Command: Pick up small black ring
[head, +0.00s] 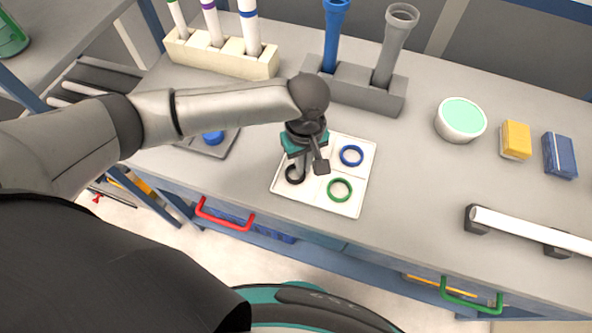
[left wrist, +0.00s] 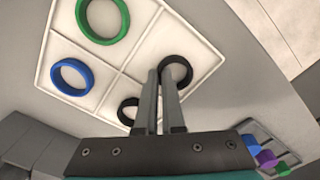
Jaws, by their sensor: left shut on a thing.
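A white tray (head: 347,206) with compartments lies on the bench. A black ring (head: 289,177) is at its near left compartment; it also shows in the left wrist view (left wrist: 187,70). My left gripper (head: 298,172) points down over the tray, and its fingers (left wrist: 160,78) are shut on the wall of this ring. I cannot tell whether the ring touches the tray. A second black ring (left wrist: 127,108) is partly hidden behind the fingers in the left wrist view, and the gripper hides it in the head view. My right gripper is out of view.
A blue ring (head: 351,156) and a green ring (head: 340,190) lie in the tray's right compartments. Behind stand a cream rack (head: 225,60) and a grey rack (head: 358,88) with upright pipes. A bowl (head: 460,120) is to the right. Bench between tray and bowl is clear.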

